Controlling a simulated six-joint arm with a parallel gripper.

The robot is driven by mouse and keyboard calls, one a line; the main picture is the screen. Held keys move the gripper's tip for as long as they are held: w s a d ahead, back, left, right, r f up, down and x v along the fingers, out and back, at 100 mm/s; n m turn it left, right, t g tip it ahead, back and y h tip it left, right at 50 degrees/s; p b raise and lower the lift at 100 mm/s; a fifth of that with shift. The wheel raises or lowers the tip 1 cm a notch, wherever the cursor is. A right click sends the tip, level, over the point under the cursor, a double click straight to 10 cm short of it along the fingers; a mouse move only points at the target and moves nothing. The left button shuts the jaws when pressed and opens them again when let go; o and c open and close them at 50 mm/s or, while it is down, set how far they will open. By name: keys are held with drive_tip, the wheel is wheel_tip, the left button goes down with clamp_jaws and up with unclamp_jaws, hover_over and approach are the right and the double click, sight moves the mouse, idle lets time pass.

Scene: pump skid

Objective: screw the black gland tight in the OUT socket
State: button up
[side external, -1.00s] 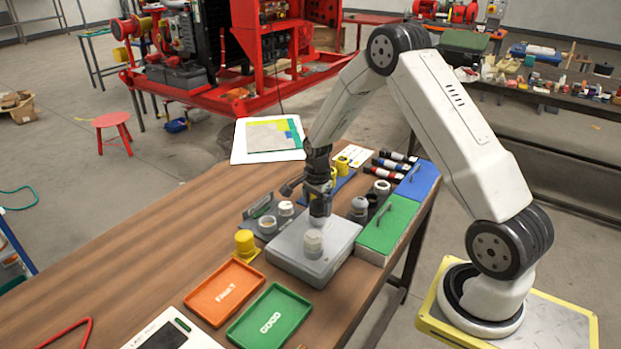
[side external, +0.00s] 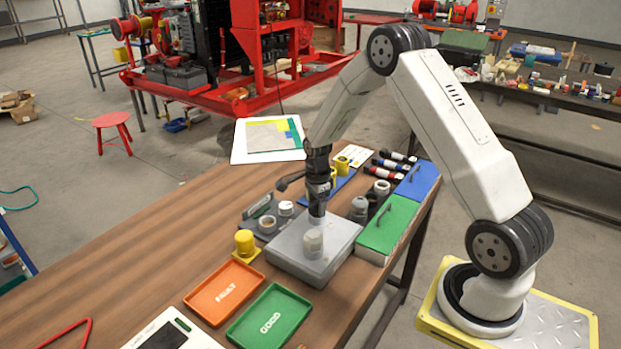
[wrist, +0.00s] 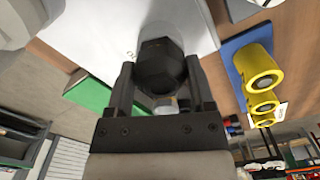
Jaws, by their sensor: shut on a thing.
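My gripper (side external: 317,208) points down over the grey box (side external: 290,262) on the bench. In the wrist view my gripper's two fingers (wrist: 160,85) are shut on the black gland (wrist: 160,62), a dark hexagonal part. The gland sits at a pale round socket (wrist: 168,22) on the box top, which also shows in the wrist view (wrist: 105,30). How deep it is seated cannot be told. In the side view the fingers hide most of the gland. No OUT marking is readable.
Orange FAULT (side external: 224,291) and green GOOD (side external: 270,317) trays lie in front. A yellow part (side external: 245,243) and a dark fixture (side external: 258,215) stand left. The bench's left side is mostly clear.

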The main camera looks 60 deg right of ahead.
drive_tip(key=shift+m, duration=0.7)
drive_tip(key=shift+m, duration=0.4)
drive_tip(key=shift+m, duration=1.9)
drive_tip(key=o, duration=1.2)
drive_tip(key=shift+n, duration=2.3)
